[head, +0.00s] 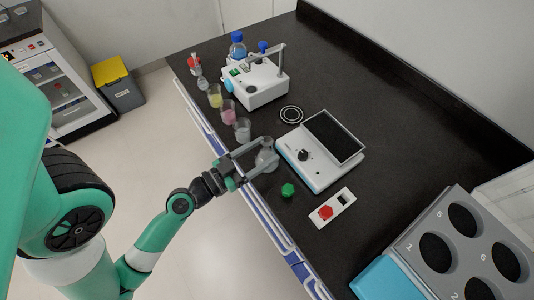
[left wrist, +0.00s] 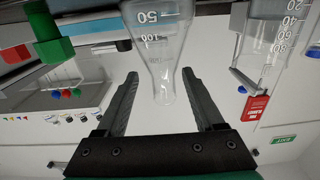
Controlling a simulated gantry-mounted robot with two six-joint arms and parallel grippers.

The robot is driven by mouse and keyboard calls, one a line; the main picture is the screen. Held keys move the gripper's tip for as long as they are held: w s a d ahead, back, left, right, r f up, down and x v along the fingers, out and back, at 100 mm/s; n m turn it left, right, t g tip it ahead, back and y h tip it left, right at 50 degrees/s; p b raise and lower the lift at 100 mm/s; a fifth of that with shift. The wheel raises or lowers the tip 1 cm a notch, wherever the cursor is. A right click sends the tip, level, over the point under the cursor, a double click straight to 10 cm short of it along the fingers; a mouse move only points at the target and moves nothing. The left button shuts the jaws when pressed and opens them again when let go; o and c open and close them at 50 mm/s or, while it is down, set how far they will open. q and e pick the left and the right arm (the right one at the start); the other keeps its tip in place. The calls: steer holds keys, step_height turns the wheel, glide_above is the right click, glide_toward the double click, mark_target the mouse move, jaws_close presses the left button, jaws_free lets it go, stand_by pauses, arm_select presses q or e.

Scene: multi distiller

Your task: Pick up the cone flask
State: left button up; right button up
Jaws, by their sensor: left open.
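The cone flask (head: 264,158) is clear glass and stands near the bench's front edge, left of the hotplate device. In the left wrist view the flask (left wrist: 160,42) appears inverted, with its marked body at the top and its narrow neck lower down. My left gripper (head: 270,154) is open, with a finger on either side of the flask. In the left wrist view the left gripper (left wrist: 160,73) has the neck between its fingers, with a visible gap on both sides. The flask's base is partly hidden in the head view. My right gripper is not in view.
The hotplate device (head: 303,157) is close right of the flask. Beakers with clear (head: 243,131), pink (head: 228,112) and yellow (head: 215,97) contents line the front edge. A green stopper (head: 287,190) and a red-button switch (head: 326,212) lie nearer.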

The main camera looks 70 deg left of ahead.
arm_select(q)
steer(key=shift+w+a+r+p, duration=0.15)
steer(key=shift+w+r+p, duration=0.1)
steer(key=shift+w+p, duration=0.15)
steer(key=p+x, duration=0.1)
steer(key=x, duration=0.1)
steer(key=p+x, duration=0.1)
steer(key=x, duration=0.1)
steer(key=shift+a+r, duration=0.2)
steer(key=shift+w+f, duration=0.1)
steer(key=shift+w, duration=0.05)
steer(key=shift+f, duration=0.15)
jaws_close()
stand_by(0.5)
